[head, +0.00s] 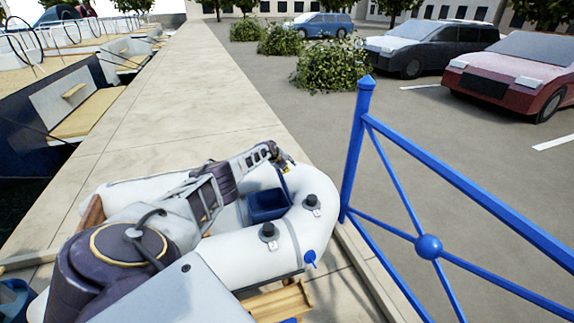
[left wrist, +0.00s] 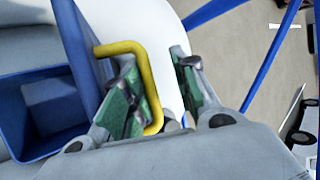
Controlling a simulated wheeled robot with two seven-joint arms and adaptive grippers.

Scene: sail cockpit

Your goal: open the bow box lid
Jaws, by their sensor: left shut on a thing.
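The blue bow box (head: 268,206) sits inside the bow of a white inflatable dinghy (head: 318,225). In the left wrist view the box (left wrist: 38,152) is open at the top, with a paler blue block shape inside. Its lid (left wrist: 80,50) stands raised, seen nearly edge-on. A yellow bracket-shaped handle (left wrist: 122,47) sticks out from the lid. Part of the handle is hidden behind a finger. My right gripper is not in view.
A blue railing (head: 354,140) rises just right of the bow. The paved quay (head: 150,100) beyond the dinghy is clear. Moored boats (head: 65,100) lie at the left; bushes (head: 330,66) and parked cars (head: 520,72) are farther off.

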